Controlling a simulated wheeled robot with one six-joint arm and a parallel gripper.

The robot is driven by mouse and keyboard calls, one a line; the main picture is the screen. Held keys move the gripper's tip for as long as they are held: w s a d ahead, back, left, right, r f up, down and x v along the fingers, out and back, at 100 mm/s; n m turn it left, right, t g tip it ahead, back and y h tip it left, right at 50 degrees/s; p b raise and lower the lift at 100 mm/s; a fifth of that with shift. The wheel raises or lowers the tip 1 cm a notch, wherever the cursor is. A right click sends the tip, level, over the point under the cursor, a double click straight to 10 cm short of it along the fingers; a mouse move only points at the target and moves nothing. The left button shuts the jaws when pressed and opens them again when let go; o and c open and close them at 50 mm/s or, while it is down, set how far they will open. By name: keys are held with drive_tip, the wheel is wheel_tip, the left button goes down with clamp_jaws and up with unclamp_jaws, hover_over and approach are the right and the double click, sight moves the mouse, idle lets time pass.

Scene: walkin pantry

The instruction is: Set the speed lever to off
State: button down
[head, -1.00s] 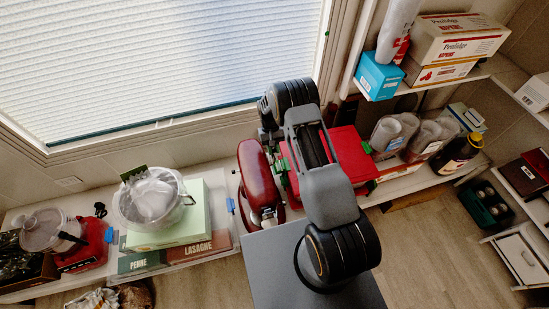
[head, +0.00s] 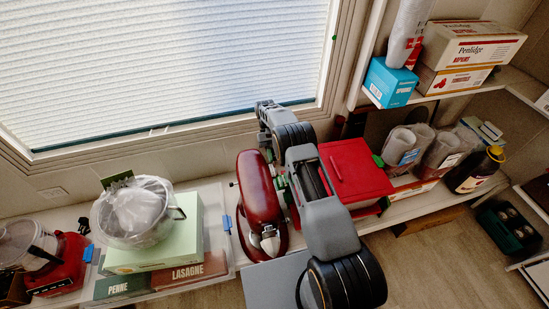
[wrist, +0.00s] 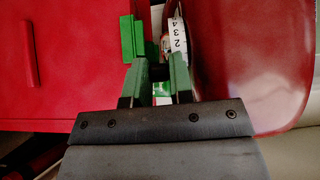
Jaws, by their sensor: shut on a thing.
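The red stand mixer (head: 257,190) stands on the shelf below the window; its glossy red side also shows at right in the wrist view (wrist: 255,55). A white speed scale (wrist: 177,36) with black numbers, 2, 3 and 4 readable, is beside its body. My gripper (wrist: 160,74), with green fingers, is between the mixer and a red box. It is shut on a small dark piece, apparently the speed lever (wrist: 158,72), just below the scale in the picture. The fingers hide most of the lever, so its exact setting cannot be told. In the head view my arm largely hides the gripper.
The red box (head: 358,172) with a bar handle is close on the mixer's right. A green box (head: 163,250) with a clear bowl (head: 135,214) stands to the left, above a lasagne box (head: 195,272). Jars (head: 403,147) stand farther right.

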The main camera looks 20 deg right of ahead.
drive_tip(key=c, duration=1.3)
unclamp_jaws()
drive_tip(key=shift+a, duration=0.1)
drive_tip(key=shift+r, duration=0.1)
drive_tip(key=shift+r, duration=0.4)
wheel_tip(320, 180, up, 3)
drive_tip(key=shift+f+p, duration=0.2)
drive_tip(key=shift+p, duration=0.2)
drive_tip(key=s+r+p, duration=0.2)
drive_tip(key=s+r, duration=0.7)
drive_tip(key=s, duration=0.5)
drive_tip(key=shift+r+p, duration=0.15)
drive_tip(key=shift+p, duration=0.2)
drive_tip(key=shift+o, duration=0.2)
